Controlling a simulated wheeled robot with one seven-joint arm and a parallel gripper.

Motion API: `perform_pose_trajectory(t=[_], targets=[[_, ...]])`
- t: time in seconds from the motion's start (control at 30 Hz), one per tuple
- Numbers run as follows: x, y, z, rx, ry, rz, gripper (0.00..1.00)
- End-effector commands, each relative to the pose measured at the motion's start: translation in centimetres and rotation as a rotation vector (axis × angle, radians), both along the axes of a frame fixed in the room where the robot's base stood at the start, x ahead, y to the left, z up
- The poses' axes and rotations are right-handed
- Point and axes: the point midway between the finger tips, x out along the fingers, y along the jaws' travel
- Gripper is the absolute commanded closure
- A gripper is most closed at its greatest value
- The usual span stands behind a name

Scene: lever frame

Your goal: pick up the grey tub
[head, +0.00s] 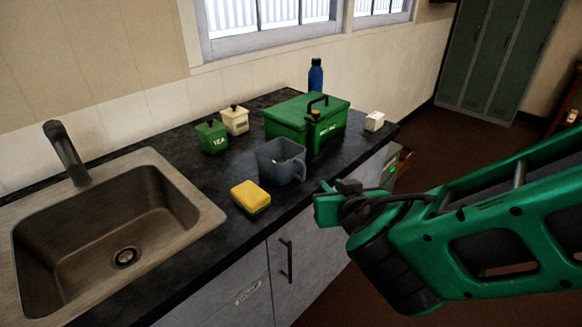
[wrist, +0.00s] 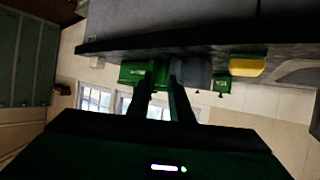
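The grey tub (head: 281,162) stands on the dark counter near its front edge, in front of the green box. It is a squarish grey container with a side handle. In the wrist view, which is upside down, the grey tub (wrist: 196,72) is partly covered by one finger. My gripper (head: 328,204) is in front of the counter's edge, right of the tub and apart from it. In the wrist view my gripper (wrist: 162,72) shows two fingers with an empty gap between them.
A green box (head: 290,118) with a handle stands close behind the tub. A yellow sponge (head: 250,196) lies to its front left. A green tea canister (head: 211,137), a cream canister (head: 235,119), a blue bottle (head: 315,75) and a small white box (head: 374,121) stand around. The sink (head: 110,235) is left.

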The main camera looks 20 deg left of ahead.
Motion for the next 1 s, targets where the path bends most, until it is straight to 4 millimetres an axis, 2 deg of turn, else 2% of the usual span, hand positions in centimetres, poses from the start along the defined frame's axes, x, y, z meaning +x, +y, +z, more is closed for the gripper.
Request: perform_pose_trajectory(t=[0.03, 0.17, 0.5, 0.73, 1.0], targets=[[-0.9, 1.4, 0.0, 0.010, -0.010, 0.033, 0.81], [-1.7, 3.2, 0.0, 0.029, -0.022, 0.070, 0.81], [1.7, 5.5, -1.7, 0.032, -0.024, 0.071, 0.81], [2.8, 6.2, -2.2, 0.032, -0.022, 0.072, 0.81], [5.8, 7.9, -3.6, 0.030, -0.023, 0.072, 0.81]])
